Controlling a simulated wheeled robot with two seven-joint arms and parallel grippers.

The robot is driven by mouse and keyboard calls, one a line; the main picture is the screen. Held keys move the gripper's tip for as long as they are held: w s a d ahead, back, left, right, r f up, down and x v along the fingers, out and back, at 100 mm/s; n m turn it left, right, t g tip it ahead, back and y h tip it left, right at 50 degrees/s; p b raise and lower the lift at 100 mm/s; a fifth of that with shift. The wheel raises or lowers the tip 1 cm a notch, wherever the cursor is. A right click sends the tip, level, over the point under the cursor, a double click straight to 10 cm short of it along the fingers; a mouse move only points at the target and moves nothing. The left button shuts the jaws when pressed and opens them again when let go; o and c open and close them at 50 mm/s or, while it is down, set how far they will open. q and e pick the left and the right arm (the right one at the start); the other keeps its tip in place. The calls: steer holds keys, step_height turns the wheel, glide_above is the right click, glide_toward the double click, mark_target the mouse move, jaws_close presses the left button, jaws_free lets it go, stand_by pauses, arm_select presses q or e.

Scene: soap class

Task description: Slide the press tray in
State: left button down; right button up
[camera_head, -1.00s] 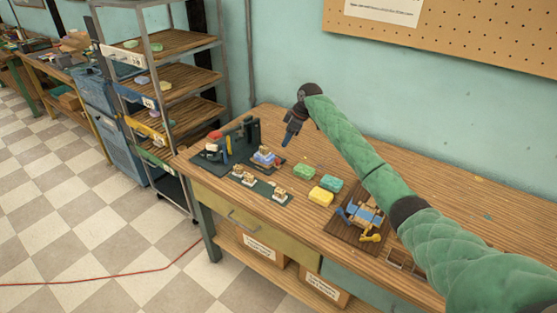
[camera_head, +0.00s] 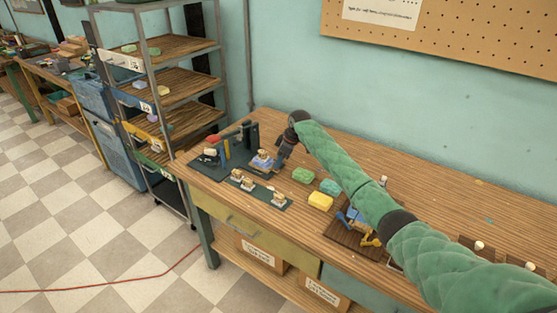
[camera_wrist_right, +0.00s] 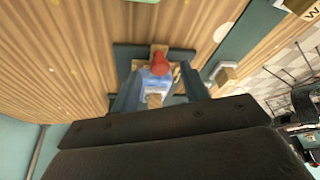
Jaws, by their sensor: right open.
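The soap press (camera_head: 253,135) is a dark frame with a red-ended lever, standing on a dark base at the left end of the bench. The blue press tray (camera_head: 262,162) sits at the press's right side with a pale block on it. In the right wrist view the blue tray (camera_wrist_right: 155,85) shows between my fingers, with a red knob (camera_wrist_right: 160,62) beyond it. My right gripper (camera_head: 280,162) points down close beside the tray. It is open, its fingers (camera_wrist_right: 160,76) on either side of the tray; contact is unclear. My left gripper is out of view.
Several small wooden-topped stamps (camera_head: 279,198) stand on the dark base's front strip. The bench behind my arm is mostly clear.

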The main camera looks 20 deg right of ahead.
mark_target(264, 156)
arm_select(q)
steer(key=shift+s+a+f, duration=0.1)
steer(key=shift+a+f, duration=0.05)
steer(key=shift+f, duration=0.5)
arm_select(e)
steer(key=shift+w+a+f, duration=0.15)
steer(key=shift+a+f, duration=0.05)
steer(key=shift+f, duration=0.5)
